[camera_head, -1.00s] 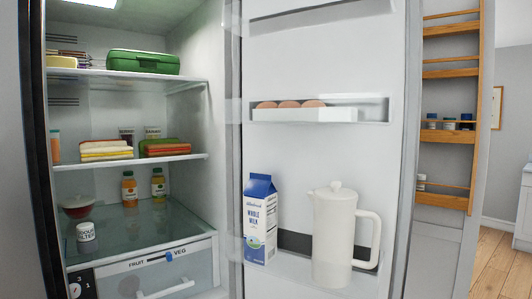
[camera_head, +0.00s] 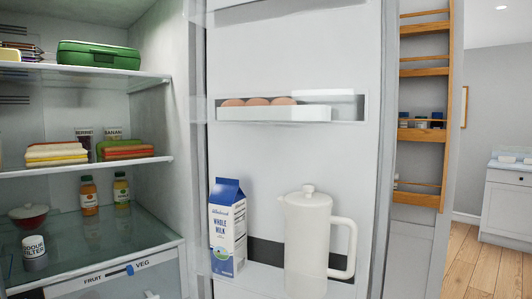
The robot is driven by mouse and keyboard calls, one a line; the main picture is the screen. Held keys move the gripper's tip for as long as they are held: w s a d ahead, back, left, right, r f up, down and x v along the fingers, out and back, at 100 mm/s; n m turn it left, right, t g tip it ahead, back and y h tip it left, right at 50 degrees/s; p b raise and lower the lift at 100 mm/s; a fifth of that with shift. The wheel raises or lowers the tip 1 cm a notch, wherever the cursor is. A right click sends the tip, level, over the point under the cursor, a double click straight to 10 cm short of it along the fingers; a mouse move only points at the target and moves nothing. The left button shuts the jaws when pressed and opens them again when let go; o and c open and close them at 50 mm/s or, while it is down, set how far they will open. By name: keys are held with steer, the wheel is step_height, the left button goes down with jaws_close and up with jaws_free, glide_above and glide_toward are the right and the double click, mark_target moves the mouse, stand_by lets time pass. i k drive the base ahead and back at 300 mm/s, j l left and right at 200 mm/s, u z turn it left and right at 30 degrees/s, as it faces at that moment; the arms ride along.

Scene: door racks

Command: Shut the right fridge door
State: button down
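The right fridge door (camera_head: 290,165) stands open, its inner side facing me. Its upper bin holds several eggs (camera_head: 258,101). Its lower shelf holds a milk carton (camera_head: 227,228) and a white pitcher (camera_head: 306,240), both upright. The open fridge interior (camera_head: 90,190) is to the left of the door, with shelves of food and a drawer below. My gripper is not in view.
A wooden rack (camera_head: 420,133) with small jars is to the right of the door. Further right are a wooden floor (camera_head: 478,262), a grey wall (camera_head: 500,110) and a white cabinet (camera_head: 505,207). A green box (camera_head: 99,55) sits on the top fridge shelf.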

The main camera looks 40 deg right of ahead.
mark_target(342, 55)
steer(key=l+u, duration=0.3)
steer(key=l, duration=0.15)
steer(key=l+u, duration=0.3)
steer(key=l, duration=0.2)
steer(key=k+l+u, duration=0.1)
steer(key=l, duration=0.2)
steer(key=k+l+u, duration=0.1)
steer(key=l, duration=0.25)
steer(key=k+l+u, duration=0.1)
steer(key=l, duration=0.2)
steer(key=k+l, duration=0.1)
steer(key=l, duration=0.3)
steer(key=k+l, duration=0.1)
steer(key=l, duration=0.3)
steer(key=k+l, duration=0.1)
steer(key=l, duration=0.25)
steer(key=k+l, duration=0.1)
steer(key=l, duration=0.3)
steer(key=k+l+u, duration=0.1)
steer(key=l, duration=0.3)
steer(key=k+z, duration=0.15)
steer(key=z, duration=0.2)
steer(key=k+z, duration=0.15)
steer(key=z, duration=0.2)
steer(key=k+z, duration=0.1)
steer(key=z, duration=0.25)
steer(key=i+l+z, duration=0.2)
steer(key=l+z, duration=0.2)
steer(key=l, duration=0.1)
